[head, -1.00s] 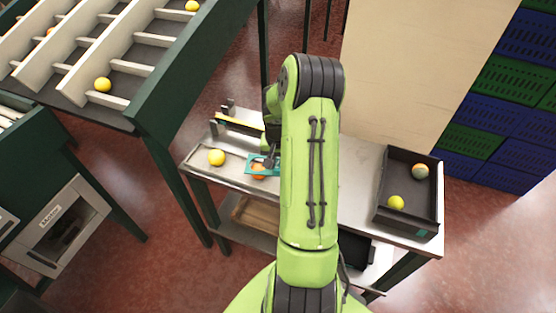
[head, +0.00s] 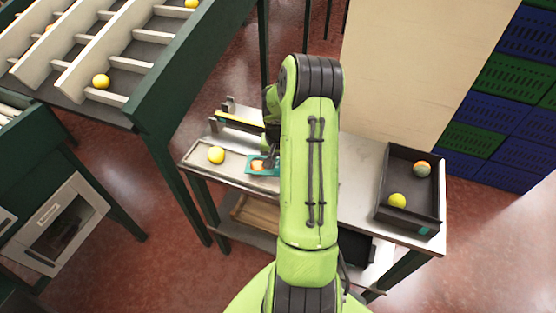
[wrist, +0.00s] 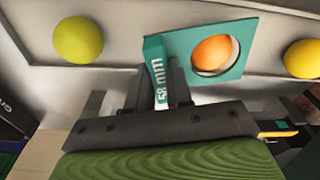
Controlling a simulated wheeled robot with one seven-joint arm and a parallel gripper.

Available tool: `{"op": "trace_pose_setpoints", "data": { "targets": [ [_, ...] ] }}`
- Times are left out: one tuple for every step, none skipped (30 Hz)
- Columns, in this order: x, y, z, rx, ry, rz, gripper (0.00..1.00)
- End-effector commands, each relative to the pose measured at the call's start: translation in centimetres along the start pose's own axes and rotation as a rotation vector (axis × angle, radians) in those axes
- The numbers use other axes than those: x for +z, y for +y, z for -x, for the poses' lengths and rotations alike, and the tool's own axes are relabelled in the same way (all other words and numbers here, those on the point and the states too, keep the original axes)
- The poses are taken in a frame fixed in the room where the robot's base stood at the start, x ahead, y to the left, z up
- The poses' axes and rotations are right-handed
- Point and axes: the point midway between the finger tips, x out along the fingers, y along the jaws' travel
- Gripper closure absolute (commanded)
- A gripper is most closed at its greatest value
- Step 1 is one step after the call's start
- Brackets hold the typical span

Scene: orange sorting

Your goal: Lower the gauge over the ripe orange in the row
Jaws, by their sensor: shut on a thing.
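My gripper (wrist: 170,88) is shut on the handle of a teal gauge (wrist: 152,50), a flat plate with a round hole and a white "mm" label. In the head view the gauge (head: 252,160) is over the row, partly behind my arm. The ripe orange (wrist: 211,54) shows inside the hole, with a gap at its lower side; the head view also shows it (head: 258,166). I cannot tell whether the plate is around the orange or just above it. A yellow-green fruit (wrist: 78,40) and a yellow fruit (wrist: 302,58) lie in the row on either side.
In the head view a yellow fruit (head: 216,155) sits at the left end of the bench. A dark tray (head: 408,225) with two fruits stands at the bench's right end. A sloped green-framed sorting rack (head: 180,90) rises at the left.

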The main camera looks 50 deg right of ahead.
Motion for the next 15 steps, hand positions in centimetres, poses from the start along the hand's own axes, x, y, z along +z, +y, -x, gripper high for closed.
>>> {"op": "trace_pose_setpoints", "data": {
  "targets": [
    [0.02, -0.01, -0.20, 0.000, 0.000, 0.000, 1.00],
    [0.03, -0.01, -0.26, 0.000, 0.000, 0.000, 1.00],
    [0.04, -0.01, -0.34, 0.000, 0.000, 0.000, 1.00],
    [0.04, -0.01, -0.40, 0.000, 0.000, 0.000, 1.00],
    [0.05, -0.01, -0.46, 0.000, 0.000, 0.000, 1.00],
    [0.06, -0.01, -0.54, 0.000, 0.000, 0.000, 1.00],
    [0.06, -0.01, -0.60, 0.000, 0.000, 0.000, 1.00],
    [0.07, -0.01, -0.66, 0.000, 0.000, 0.000, 1.00],
    [0.08, -0.01, -0.74, 0.000, 0.000, 0.000, 1.00],
    [0.08, -0.01, -0.80, 0.000, 0.000, 0.000, 1.00],
    [0.09, -0.01, -0.85, 0.000, 0.000, 0.000, 1.00],
    [0.10, -0.01, -0.93, 0.000, 0.000, 0.000, 1.00],
    [0.10, -0.01, -0.99, 0.000, 0.000, 0.000, 1.00],
    [0.11, 0.00, -1.05, 0.000, 0.000, 0.000, 1.00],
    [0.12, 0.00, -1.13, 0.000, 0.000, 0.000, 1.00]
  ]
}}
